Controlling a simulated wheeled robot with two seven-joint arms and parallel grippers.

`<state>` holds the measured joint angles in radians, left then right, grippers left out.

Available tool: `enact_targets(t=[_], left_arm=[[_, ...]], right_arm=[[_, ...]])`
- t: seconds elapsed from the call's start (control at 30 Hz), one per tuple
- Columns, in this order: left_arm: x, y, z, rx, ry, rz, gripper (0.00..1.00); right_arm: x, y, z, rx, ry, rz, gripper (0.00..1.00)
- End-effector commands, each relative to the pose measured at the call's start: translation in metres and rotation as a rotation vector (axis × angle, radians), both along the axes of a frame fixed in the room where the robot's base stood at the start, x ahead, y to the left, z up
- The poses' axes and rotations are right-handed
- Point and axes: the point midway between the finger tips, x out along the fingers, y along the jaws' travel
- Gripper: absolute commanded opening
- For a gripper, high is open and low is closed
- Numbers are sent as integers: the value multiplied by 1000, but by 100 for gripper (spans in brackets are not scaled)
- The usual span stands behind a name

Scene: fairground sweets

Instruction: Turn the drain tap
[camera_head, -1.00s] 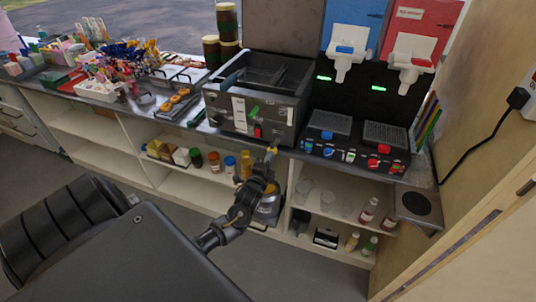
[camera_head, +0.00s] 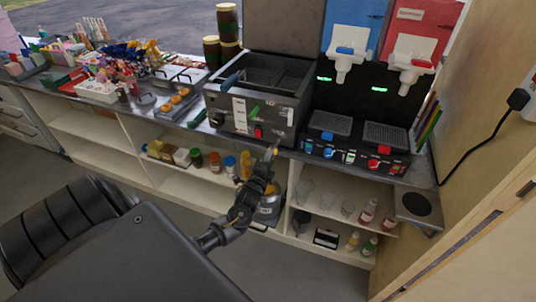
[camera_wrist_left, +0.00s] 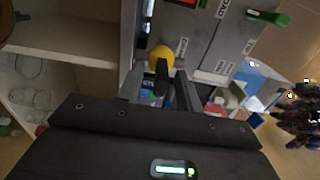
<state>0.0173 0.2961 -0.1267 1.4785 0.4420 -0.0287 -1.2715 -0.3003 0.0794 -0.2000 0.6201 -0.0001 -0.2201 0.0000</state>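The drain tap is a yellow ball knob (camera_wrist_left: 161,58) with a dark stem in the left wrist view, low on the front of the grey fryer (camera_head: 222,112). In the head view the fryer stands on the counter, and the tap is small and mostly covered by my gripper. My left gripper (camera_head: 273,156) is at the fryer's lower front edge. In the left wrist view its fingers (camera_wrist_left: 160,92) are apart, with the dark stem between them and gaps seeming to show on both sides. Contact is hard to tell. My right gripper is not in view.
A slush machine (camera_head: 357,110) with blue and red tanks stands right of the fryer. Below, shelves hold bottles and glasses (camera_head: 347,208); a metal canister (camera_head: 269,208) stands behind my left wrist. Sweets and trays crowd the counter at left. A wooden wall (camera_head: 495,150) bounds the right.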

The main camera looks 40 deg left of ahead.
Motion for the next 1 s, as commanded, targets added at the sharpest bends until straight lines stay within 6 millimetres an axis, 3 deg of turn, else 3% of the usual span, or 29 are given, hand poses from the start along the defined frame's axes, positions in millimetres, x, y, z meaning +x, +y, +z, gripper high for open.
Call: enact_targets(t=[0.17, 0.63, 1.0], left_arm=[[-11, -4, -2, -1, 1, -1, 35], [-91, -31, -2, -1, 1, -1, 35], [-104, -36, 0, 0, 0, 0, 35]], right_arm=[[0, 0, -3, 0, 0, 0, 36], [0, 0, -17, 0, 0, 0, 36], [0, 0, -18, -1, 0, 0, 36]])
